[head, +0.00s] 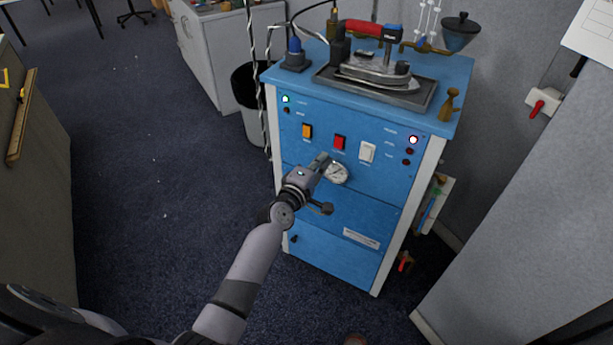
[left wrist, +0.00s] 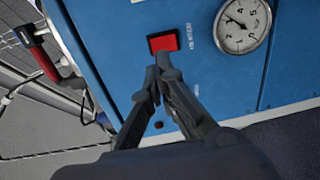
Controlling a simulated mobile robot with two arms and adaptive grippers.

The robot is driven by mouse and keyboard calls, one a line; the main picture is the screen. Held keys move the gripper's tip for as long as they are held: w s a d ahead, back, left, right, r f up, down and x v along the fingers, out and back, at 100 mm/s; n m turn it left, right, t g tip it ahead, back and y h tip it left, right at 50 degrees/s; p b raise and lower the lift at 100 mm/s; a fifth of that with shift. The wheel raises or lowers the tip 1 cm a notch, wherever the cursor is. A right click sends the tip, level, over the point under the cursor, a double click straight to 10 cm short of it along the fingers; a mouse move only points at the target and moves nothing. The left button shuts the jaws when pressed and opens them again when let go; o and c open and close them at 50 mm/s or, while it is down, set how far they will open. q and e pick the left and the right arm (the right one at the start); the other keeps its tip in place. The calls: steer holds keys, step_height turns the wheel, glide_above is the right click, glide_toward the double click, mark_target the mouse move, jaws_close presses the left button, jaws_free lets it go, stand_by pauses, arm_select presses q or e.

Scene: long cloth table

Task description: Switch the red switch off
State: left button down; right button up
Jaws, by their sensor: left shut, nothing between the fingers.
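The red switch (head: 340,142) is on the front panel of a blue cabinet (head: 330,258), between an orange switch (head: 307,131) and a white switch (head: 367,151). My left gripper (head: 322,161) is shut and empty, just below and left of the red switch in the head view. In the left wrist view the red switch (left wrist: 163,41) sits just beyond the closed fingertips (left wrist: 162,62). I cannot tell whether the fingertips touch the panel. My right gripper is not in view.
A round gauge (head: 336,173) is right beside my left gripper on the panel. An iron (head: 375,68) stands on a tray on top of the cabinet. The carpet (head: 150,180) at left is clear.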

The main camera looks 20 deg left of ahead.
arm_select(q)
steer(key=s, duration=0.6)
steer(key=shift+s+a, duration=0.25)
steer(key=shift+a, duration=0.2)
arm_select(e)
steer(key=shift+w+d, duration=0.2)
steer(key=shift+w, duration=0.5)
arm_select(q)
steer(key=shift+r, duration=0.1)
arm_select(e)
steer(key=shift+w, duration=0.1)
